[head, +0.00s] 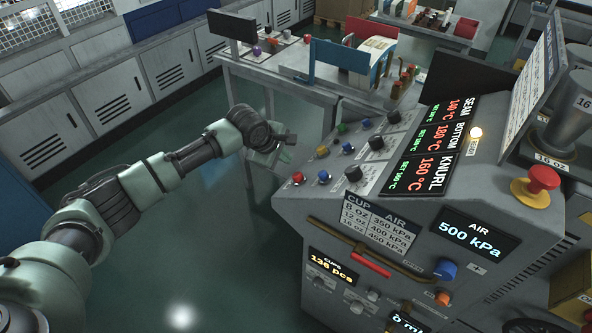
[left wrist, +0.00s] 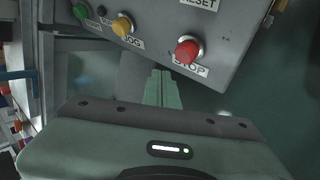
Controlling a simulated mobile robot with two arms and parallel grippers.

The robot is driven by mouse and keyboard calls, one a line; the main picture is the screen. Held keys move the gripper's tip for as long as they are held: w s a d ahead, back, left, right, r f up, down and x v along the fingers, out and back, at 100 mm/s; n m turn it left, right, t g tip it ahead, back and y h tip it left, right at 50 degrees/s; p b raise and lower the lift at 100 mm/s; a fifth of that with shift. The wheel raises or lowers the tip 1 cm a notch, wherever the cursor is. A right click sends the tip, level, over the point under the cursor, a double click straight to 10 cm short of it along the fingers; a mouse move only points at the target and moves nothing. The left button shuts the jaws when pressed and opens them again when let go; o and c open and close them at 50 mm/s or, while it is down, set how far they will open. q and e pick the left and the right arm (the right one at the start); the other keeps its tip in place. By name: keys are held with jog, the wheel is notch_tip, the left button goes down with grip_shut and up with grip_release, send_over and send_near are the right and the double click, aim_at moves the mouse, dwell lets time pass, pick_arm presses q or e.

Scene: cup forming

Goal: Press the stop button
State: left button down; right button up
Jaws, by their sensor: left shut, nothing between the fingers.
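The stop button (left wrist: 188,50) is a red round knob above a STOP label (left wrist: 190,65), on the grey machine panel in the left wrist view. In the head view the red button (head: 299,177) sits at the near left corner of the sloped panel. My left gripper (head: 286,152) is beyond and slightly left of it, beside the panel's left edge. In the left wrist view its green fingers (left wrist: 159,80) are shut and empty, and they appear below and left of the button. Contact with the button is not visible. My right gripper is out of view.
A yellow JOG button (left wrist: 122,26) and a green button (left wrist: 81,11) sit left of the stop button. A larger red mushroom knob (head: 543,178) on a yellow base stands at the right. Dark temperature displays (head: 440,140) fill the panel middle. Open floor (head: 200,230) lies left.

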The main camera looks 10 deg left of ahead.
pick_arm(q)
jog(key=shift+w+a+r+p, duration=0.15)
jog(key=shift+a+r+p, duration=0.35)
jog(key=shift+r, duration=0.1)
jog(key=shift+w+a+r+p, duration=0.1)
jog(key=shift+a+r+p, duration=0.3)
jog(key=shift+r, duration=0.2)
